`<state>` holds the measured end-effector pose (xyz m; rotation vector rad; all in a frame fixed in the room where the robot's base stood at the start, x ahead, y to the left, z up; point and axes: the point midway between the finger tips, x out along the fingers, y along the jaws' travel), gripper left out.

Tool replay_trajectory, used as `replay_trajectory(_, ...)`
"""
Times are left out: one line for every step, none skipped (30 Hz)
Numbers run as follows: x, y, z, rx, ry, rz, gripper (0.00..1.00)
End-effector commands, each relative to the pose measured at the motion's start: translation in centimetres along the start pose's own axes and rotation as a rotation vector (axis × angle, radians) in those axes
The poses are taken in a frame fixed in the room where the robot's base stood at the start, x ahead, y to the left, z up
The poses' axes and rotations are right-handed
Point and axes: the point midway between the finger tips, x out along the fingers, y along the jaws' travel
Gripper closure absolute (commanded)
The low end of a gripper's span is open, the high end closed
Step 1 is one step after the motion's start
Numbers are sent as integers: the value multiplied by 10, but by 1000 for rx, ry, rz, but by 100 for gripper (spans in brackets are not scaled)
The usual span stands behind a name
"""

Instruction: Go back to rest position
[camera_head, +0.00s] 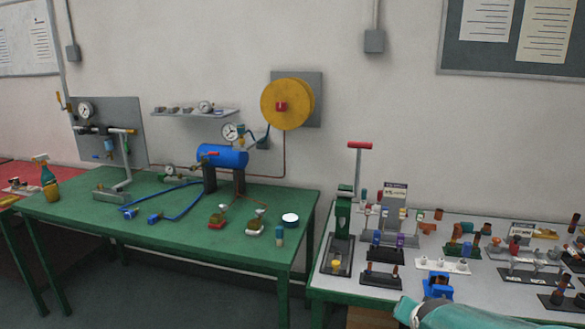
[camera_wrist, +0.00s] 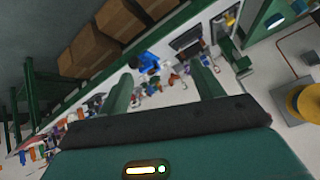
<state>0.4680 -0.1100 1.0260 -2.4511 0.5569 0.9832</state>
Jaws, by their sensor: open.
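My gripper (camera_wrist: 160,68) shows in the wrist view with its two green fingers spread well apart and nothing held between them. The grey-topped bench with its small parts lies beyond the fingertips, and a blue device (camera_wrist: 147,62) shows in the gap between them, apart from the fingers. In the head view my teal arm (camera_head: 475,316) enters at the lower right, in front of the bench's near edge; the gripper's fingers cannot be made out there.
The grey-topped bench (camera_head: 340,286) holds a green press (camera_head: 342,215), the blue device (camera_head: 438,286) and several small fittings. At left, a green table (camera_head: 160,232) carries a blue tank (camera_head: 222,156) and hoses. Cardboard boxes (camera_wrist: 98,40) show in the wrist view. Floor is open before the green table.

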Motion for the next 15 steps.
replay_trajectory(-21, -8, 3, -57, -10, 3, 34)
replay_trajectory(-32, -10, 7, -89, -23, 9, 34)
replay_trajectory(-47, -14, 12, -132, -42, 13, 34)
replay_trajectory(-58, -16, 16, -164, -57, 15, 34)
replay_trajectory(-69, -17, 21, -195, -71, 14, 34)
replay_trajectory(-84, -20, 28, -239, -93, 11, 34)
replay_trajectory(-96, -21, 33, -269, -109, 7, 34)
replay_trajectory(-107, -22, 39, -300, -126, 2, 34)
replay_trajectory(-122, -23, 47, -342, -149, -9, 34)
replay_trajectory(-132, -24, 53, -372, -168, -19, 34)
replay_trajectory(-143, -24, 60, -404, -185, -30, 34)
replay_trajectory(-156, -24, 68, -443, -208, -46, 34)
replay_trajectory(-165, -24, 74, -469, -224, -58, 34)
replay_trajectory(-173, -23, 80, -495, -239, -70, 34)
replay_trajectory(-182, -22, 86, -525, -258, -85, 34)
